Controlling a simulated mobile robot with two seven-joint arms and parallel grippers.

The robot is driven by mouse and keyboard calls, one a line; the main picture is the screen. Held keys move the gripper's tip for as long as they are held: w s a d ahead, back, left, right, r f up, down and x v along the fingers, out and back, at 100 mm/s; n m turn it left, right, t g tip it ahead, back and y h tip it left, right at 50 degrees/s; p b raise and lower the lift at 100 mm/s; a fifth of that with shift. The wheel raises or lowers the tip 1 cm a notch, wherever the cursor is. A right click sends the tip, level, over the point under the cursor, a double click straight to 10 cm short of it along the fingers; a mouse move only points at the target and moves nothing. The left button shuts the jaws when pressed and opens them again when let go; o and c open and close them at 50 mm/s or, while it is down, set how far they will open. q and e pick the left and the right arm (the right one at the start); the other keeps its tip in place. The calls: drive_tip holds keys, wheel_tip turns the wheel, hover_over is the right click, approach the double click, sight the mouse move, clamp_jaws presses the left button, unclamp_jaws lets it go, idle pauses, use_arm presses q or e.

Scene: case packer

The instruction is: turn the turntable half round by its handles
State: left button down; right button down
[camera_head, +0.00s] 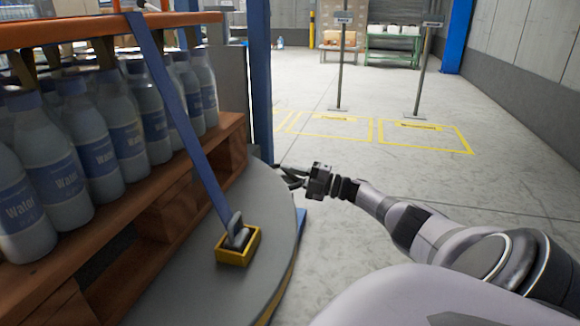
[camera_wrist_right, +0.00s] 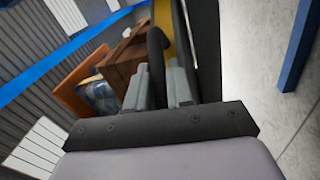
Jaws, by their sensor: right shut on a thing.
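The turntable (camera_head: 272,222) is a grey disc with a yellow edge at the lower left in the head view. A wooden pallet (camera_head: 165,212) with several rows of water bottles (camera_head: 65,180) stands on it. My right gripper (camera_head: 285,176) is at the disc's right edge. In the right wrist view my gripper (camera_wrist_right: 168,78) is shut on a black curved handle (camera_wrist_right: 157,45), which passes between its grey fingers. The handle is hardly visible in the head view. My left gripper is in no view, and no second handle can be made out.
A blue strap (camera_head: 184,115) runs down to a yellow bracket (camera_head: 238,258) on the disc. A blue post (camera_head: 260,80) stands behind the disc. The floor (camera_head: 350,195) to the right is open, with yellow-marked bays and two sign posts farther back.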

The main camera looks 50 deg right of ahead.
drive_tip(key=shift+a+f, duration=0.15)
drive_tip(key=shift+f, duration=0.05)
drive_tip(key=c, duration=1.1)
unclamp_jaws()
drive_tip(key=shift+r, duration=0.1)
drive_tip(key=shift+s+d, duration=0.2)
use_arm(q)
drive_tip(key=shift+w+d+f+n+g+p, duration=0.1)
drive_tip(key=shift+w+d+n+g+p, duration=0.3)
drive_tip(key=shift+p, duration=0.35)
use_arm(e)
drive_tip(key=v, duration=0.6)
drive_tip(key=shift+s+d, duration=0.15)
drive_tip(key=shift+s, duration=0.2)
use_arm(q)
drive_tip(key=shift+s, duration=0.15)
